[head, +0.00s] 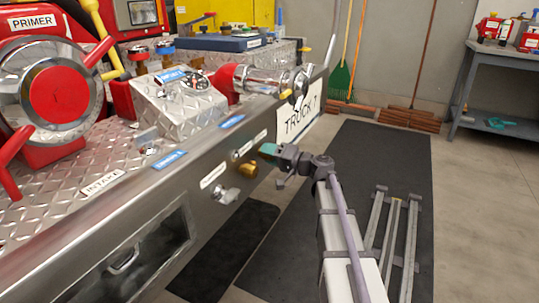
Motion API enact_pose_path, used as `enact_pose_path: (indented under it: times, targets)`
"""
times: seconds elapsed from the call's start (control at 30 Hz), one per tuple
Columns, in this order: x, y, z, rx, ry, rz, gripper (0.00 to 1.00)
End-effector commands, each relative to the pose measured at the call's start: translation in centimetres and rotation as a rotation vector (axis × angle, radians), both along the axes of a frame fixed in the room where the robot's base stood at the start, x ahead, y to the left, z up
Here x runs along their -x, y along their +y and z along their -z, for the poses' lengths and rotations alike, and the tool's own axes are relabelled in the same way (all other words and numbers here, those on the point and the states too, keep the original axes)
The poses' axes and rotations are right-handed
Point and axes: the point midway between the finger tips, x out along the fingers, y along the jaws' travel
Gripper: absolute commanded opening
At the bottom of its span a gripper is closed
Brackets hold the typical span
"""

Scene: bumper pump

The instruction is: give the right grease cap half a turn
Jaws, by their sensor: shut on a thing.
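My gripper (269,151) is up against the front face of the steel bumper (120,235), beside the right-hand white label (253,144). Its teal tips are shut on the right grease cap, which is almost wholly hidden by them. I cannot read how far the cap is turned. A brass fitting (248,170) sticks out of the face just left of and below my gripper. A silver fitting (229,196) sits further left, below another white label (212,175). The small label print is not readable.
A TRUCK 1 plate (299,122) is fixed at the bumper's right end. Red and chrome pump fittings (57,94) stand on top. Dark mats (335,205) cover the floor, with metal bars (393,240) lying at right. A grey workbench (495,60) stands far right.

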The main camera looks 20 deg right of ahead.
Motion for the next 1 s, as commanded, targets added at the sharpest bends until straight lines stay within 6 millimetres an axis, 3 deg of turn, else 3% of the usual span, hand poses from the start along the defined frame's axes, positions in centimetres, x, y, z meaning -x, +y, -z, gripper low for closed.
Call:
enact_pose_path:
  times: [1.0]
  targets:
    - [0.06, 0.02, 0.1, -0.683, 0.678, 0.0, 0.2]
